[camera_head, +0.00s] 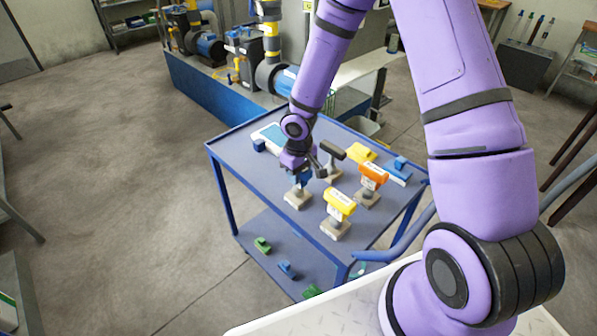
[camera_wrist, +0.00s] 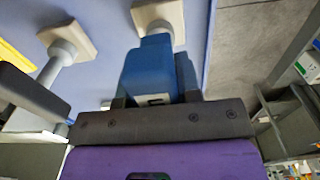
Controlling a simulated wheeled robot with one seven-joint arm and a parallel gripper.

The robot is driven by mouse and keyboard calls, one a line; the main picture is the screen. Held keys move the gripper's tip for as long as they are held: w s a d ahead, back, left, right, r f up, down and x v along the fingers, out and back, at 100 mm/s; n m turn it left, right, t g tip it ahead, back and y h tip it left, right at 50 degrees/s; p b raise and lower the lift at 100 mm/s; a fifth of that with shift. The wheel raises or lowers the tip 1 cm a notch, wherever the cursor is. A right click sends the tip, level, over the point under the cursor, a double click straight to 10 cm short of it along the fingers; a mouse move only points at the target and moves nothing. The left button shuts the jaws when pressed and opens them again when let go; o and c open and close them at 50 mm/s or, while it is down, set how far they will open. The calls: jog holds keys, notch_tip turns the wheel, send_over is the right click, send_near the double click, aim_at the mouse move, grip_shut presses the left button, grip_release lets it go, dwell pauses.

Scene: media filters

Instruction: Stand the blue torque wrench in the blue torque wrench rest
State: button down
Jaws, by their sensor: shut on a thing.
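My gripper (camera_head: 302,172) is at the left part of the blue cart's top, pointing down. It is shut on the blue torque wrench (camera_head: 304,180), whose blue body also shows between the fingers in the wrist view (camera_wrist: 151,70). A pale rest with a square base (camera_head: 297,200) is directly below the wrench; it also shows in the wrist view (camera_wrist: 158,14), at the far end of the blue body. The wrench's lower end meets or overlaps the rest in both views; I cannot tell whether it is seated.
A yellow tool (camera_head: 341,203), an orange tool (camera_head: 373,175) and a dark tool (camera_head: 332,151) stand in similar rests close by on the right. A yellow item (camera_head: 361,153) and a blue item (camera_head: 400,163) lie behind. The cart top (camera_head: 243,165) is clear at left.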

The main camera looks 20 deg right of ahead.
jog(key=shift+f, duration=0.45)
jog(key=c, duration=0.7)
grip_release()
jog(key=shift+c, duration=0.2)
notch_tip(320, 180, up, 11)
jog(key=shift+f, duration=0.1)
jog(key=shift+s+d+r, duration=0.1)
jog(key=shift+d+r, duration=0.1)
jog(key=shift+r, duration=0.15)
jog(key=s+d+r+m+t+h, duration=0.1)
jog(key=s+d+r, duration=0.1)
jog(key=s+r, duration=0.5)
jog(key=s+d+r+m+t, duration=0.15)
jog(key=s+r, duration=0.25)
jog(key=r, duration=0.6)
jog(key=s+d+r+m+t+h, duration=0.1)
jog(key=s+d+r, duration=0.3)
jog(key=r, duration=0.5)
jog(key=s+a+r+t+y, duration=0.1)
jog(key=s+r+y, duration=0.1)
jog(key=s, duration=0.8)
jog(key=shift+s+r+m, duration=0.4)
jog(key=shift+r+m, duration=0.05)
jog(key=shift+r, duration=0.35)
